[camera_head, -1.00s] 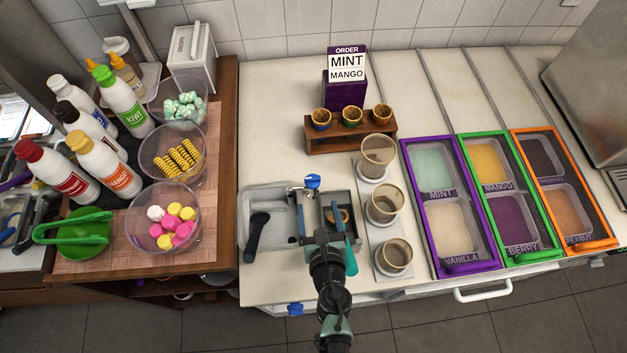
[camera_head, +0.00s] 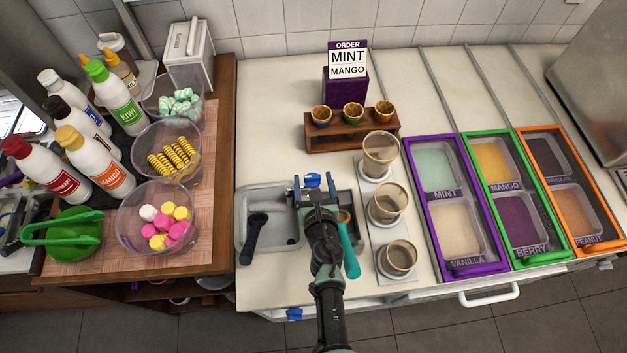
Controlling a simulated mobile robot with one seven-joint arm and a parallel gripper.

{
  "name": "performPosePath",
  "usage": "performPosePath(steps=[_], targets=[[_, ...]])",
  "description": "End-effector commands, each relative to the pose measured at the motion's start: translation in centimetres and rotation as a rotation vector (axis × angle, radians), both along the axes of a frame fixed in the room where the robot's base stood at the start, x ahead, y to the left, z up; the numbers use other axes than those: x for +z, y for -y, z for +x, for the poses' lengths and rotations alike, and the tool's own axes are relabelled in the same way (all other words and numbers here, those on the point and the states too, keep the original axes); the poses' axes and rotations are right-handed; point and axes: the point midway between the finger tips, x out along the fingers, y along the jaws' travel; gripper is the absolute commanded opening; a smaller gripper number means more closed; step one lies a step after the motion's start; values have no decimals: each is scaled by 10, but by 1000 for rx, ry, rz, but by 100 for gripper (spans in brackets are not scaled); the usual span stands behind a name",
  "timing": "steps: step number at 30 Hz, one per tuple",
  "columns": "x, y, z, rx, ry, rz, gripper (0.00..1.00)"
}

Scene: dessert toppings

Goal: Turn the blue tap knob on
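The tap's spout is mostly hidden by my gripper and arm. A second blue knob-like part (camera_head: 294,314) shows low on the counter's front.
A black-handled scoop (camera_head: 253,238) lies in the sink's left part, and a teal handle (camera_head: 350,250) stands just right of my arm. Cup holders with clear cups (camera_head: 387,203) are close on the right. A wooden cone rack (camera_head: 350,140) stands behind the tap.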

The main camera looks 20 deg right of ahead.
Motion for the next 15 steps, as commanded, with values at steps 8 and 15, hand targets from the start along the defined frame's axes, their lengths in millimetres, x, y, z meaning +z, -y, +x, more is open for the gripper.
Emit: performPosePath(steps=[8,15], targets=[[0,0,0,0,0,0,30],[0,0,0,0,0,0,0]])
